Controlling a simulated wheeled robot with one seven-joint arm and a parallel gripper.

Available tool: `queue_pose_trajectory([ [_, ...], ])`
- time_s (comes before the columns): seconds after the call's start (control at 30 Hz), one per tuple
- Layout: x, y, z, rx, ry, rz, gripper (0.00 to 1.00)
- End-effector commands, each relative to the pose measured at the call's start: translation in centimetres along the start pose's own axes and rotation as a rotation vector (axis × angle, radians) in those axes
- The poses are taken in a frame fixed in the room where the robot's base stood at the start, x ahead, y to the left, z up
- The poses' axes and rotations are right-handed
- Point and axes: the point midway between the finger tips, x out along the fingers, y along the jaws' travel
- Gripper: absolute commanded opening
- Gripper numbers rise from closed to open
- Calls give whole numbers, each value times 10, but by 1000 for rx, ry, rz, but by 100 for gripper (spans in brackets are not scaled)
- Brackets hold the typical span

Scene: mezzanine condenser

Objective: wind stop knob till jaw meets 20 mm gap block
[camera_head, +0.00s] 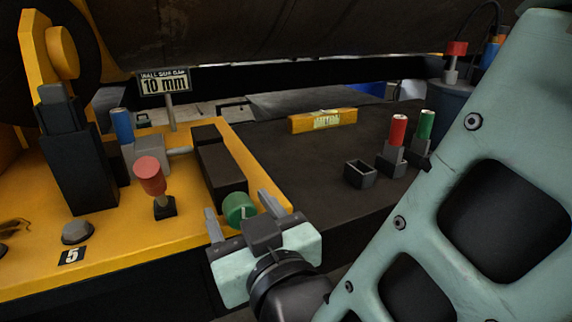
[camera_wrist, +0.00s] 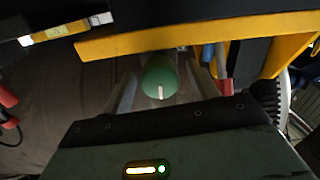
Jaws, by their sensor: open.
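The green round stop knob (camera_head: 239,208) has a white line on its face and sits at the front end of a dark housing (camera_head: 222,165) on the yellow bench. My gripper (camera_head: 240,206) is open, with one finger on either side of the knob. In the wrist view the knob (camera_wrist: 160,76) shows between the fingers, its white line near vertical; contact cannot be told. A grey rod (camera_head: 178,150) runs from the housing toward a grey block beside a blue-handled piece (camera_head: 122,125). Which part is the jaw, and any gap there, cannot be made out. A sign (camera_head: 165,83) reads 10 mm.
A red-knobbed lever (camera_head: 150,176) stands on the yellow bench (camera_head: 110,245), left of my gripper. On the dark surface are an empty holder (camera_head: 360,173), red-handled (camera_head: 397,131) and green-handled (camera_head: 426,125) pieces, and a yellow labelled bar (camera_head: 323,120). My arm covers the right side.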

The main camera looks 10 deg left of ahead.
Motion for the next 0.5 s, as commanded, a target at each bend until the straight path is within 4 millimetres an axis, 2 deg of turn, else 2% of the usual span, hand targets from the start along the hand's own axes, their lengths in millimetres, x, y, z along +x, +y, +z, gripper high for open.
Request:
queue_pose_trajectory([
  [0.2,0,0,0,0,0,0,59],
  [0.37,0,0,0,0,0,0,15],
  [0.5,0,0,0,-7,0,0,15],
])
